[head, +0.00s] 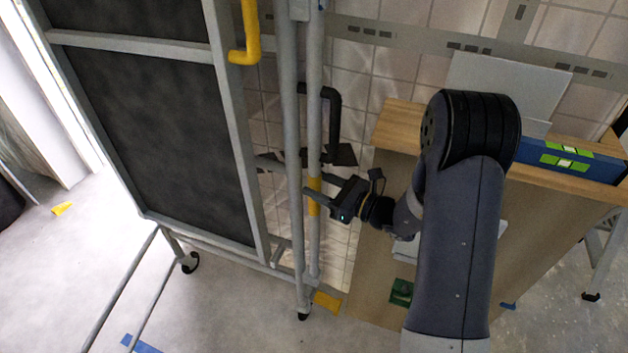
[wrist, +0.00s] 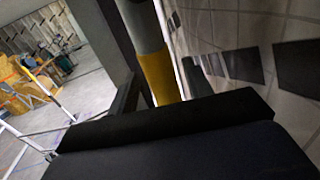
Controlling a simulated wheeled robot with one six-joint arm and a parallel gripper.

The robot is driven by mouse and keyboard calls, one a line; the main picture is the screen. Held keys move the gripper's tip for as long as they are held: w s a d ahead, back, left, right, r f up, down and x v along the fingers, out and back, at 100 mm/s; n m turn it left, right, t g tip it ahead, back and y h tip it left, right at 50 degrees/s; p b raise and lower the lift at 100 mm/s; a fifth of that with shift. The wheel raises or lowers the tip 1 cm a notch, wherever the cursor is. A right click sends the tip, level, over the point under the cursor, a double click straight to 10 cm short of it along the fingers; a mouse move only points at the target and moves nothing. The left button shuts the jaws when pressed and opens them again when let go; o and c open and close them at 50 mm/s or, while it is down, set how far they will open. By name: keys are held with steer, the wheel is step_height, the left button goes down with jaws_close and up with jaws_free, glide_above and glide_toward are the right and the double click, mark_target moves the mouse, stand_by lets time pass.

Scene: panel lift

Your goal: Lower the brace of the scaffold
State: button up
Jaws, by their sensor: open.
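The scaffold (head: 228,130) stands at left in the head view, a grey tube frame with dark panels. At its right side an upright grey pole with a yellow band (head: 314,204) looks like the brace. The yellow band also shows in the wrist view (wrist: 158,76), just beyond the gripper body. My gripper (head: 316,189) is open at the height of this band, with its fingers reaching left to the pole. One finger passes in front of the pole. I cannot tell whether the fingers touch it. A yellow hooked handle (head: 250,40) is higher on the frame.
A tiled wall (head: 375,75) with a black bent bar (head: 332,120) stands close behind the pole. A wooden bench (head: 400,125) with a blue spirit level (head: 560,158) is at right. Castors, including one (head: 190,262), stand on the floor. Open floor lies at left.

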steer(key=shift+x, duration=0.95)
jaws_close()
